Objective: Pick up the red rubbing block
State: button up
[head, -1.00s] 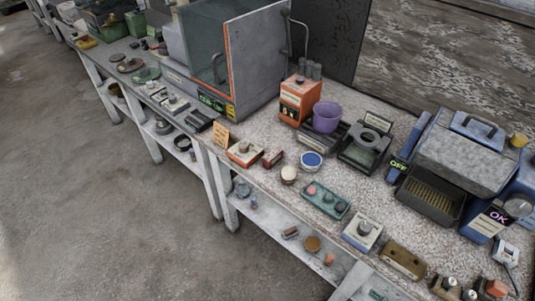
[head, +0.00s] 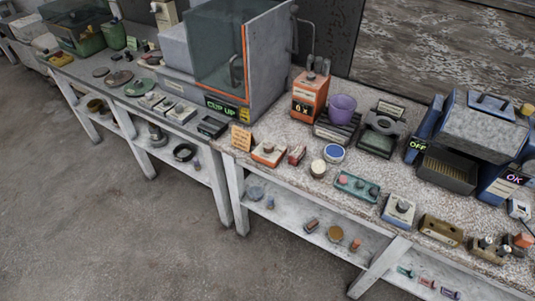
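A small dull-red block (head: 297,154) stands on the speckled bench top, and it looks like the red rubbing block. It is just right of a low orange-and-white box (head: 269,152) and left of a round blue-topped tin (head: 333,153). A beige knob-like piece (head: 318,170) is in front of it to the right. The block is small in view and its markings cannot be read. My gripper is not in view.
The speckled bench (head: 245,157) has a lower shelf with loose items, including a brownish piece (head: 311,225). Behind the block stand an orange device (head: 309,96) and a purple cup (head: 342,108). A glass-fronted cabinet (head: 222,60) is to the left. The floor (head: 90,220) in front is clear.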

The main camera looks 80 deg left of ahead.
aim_at(299, 152)
jog(key=k, duration=1.8)
jog(key=u, duration=1.7)
jog(key=i, duration=0.9)
jog(key=u, duration=0.05)
